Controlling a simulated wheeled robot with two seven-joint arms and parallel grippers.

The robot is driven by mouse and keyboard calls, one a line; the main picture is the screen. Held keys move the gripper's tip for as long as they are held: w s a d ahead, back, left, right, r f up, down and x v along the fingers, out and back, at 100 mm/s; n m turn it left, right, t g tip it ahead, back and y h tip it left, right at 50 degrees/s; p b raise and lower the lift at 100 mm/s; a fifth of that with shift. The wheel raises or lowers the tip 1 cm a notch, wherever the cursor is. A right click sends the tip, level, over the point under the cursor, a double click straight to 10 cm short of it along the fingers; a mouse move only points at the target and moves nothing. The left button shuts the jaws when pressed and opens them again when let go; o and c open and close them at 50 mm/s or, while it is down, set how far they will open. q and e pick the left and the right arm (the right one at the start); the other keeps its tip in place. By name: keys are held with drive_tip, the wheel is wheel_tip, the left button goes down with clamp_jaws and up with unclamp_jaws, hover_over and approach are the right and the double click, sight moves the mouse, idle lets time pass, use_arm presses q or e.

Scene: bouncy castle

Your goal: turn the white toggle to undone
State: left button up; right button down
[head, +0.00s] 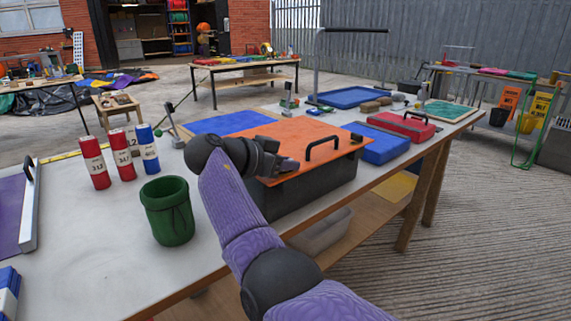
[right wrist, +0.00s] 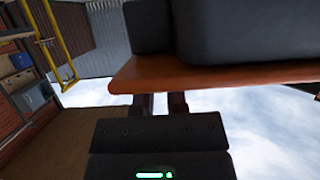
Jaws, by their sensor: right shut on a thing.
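I cannot make out a white toggle in either view. That view is upside down, with the dark box (right wrist: 245,35) above the lid. A black handle (head: 322,147) stands on the lid's right part. My left gripper is not in view.
A green cup (head: 167,212), red cylinders (head: 95,164) and a blue cylinder (head: 147,149) stand left of my arm on the white table (head: 110,265). A blue case (head: 380,146) and a red case (head: 401,127) lie to the box's right. Clear tabletop lies around the cup.

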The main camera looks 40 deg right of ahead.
drive_tip(key=c, duration=0.7)
unclamp_jaws()
drive_tip(key=shift+o, duration=0.2)
drive_tip(key=shift+a+r, duration=0.2)
drive_tip(key=shift+a, duration=0.05)
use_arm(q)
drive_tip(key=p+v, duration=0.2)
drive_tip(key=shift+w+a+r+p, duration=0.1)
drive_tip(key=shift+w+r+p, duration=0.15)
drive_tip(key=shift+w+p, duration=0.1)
use_arm(e)
drive_tip(key=v, duration=0.9)
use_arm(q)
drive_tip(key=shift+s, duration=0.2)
use_arm(e)
drive_tip(key=shift+a, duration=0.15)
